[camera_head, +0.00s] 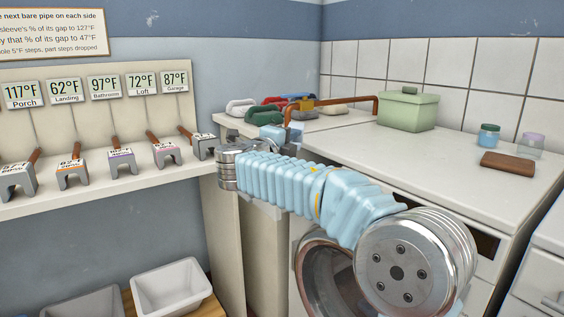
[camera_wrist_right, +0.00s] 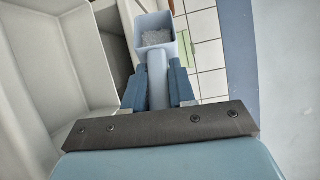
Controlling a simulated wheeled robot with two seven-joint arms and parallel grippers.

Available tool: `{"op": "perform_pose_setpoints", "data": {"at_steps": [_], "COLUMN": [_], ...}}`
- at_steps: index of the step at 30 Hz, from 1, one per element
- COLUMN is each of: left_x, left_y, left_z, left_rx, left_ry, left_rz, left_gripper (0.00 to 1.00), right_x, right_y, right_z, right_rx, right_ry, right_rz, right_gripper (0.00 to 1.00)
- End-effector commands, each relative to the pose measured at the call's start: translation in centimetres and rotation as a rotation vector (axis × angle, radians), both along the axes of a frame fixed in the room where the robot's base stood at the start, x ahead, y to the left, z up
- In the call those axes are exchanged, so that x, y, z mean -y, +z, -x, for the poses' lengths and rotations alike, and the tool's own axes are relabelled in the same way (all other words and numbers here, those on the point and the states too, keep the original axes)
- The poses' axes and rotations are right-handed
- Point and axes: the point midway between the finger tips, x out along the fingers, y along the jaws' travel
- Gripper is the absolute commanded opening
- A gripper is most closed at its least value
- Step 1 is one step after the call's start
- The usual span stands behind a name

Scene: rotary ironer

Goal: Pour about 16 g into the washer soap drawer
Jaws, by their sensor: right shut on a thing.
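My right gripper (camera_wrist_right: 158,92) is shut on the handle of a pale scoop (camera_wrist_right: 146,22) in the right wrist view. White granular powder (camera_wrist_right: 156,37) lies in the scoop's square cup. In the head view my right arm crosses in front of the washer (camera_head: 440,190), and my right gripper (camera_head: 280,133) is small near the counter's left end. The scoop cannot be made out clearly there. The washer's round door (camera_head: 325,280) is partly hidden by my arm. A dark recess (camera_head: 486,243) shows in its upper front; I cannot tell whether it is the soap drawer. My left gripper is out of view.
A green lidded box (camera_head: 407,110), two small jars (camera_head: 489,136) and a brown block (camera_head: 507,163) stand on the white top. A shelf with gauges is at left; a white bin (camera_head: 172,287) is below.

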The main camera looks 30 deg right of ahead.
Motion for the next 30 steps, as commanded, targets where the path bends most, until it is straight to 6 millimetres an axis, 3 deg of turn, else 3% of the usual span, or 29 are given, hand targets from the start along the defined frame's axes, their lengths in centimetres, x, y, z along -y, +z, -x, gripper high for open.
{"op": "perform_pose_setpoints", "data": {"at_steps": [30], "left_x": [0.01], "left_y": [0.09], "left_z": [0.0], "left_rx": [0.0], "left_ry": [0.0], "left_rz": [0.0], "left_gripper": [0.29], "right_x": [0.71], "right_y": [0.1], "right_z": [-0.24], "right_rx": [-0.036], "right_ry": [0.005], "right_rz": [0.049], "right_gripper": [0.0]}}
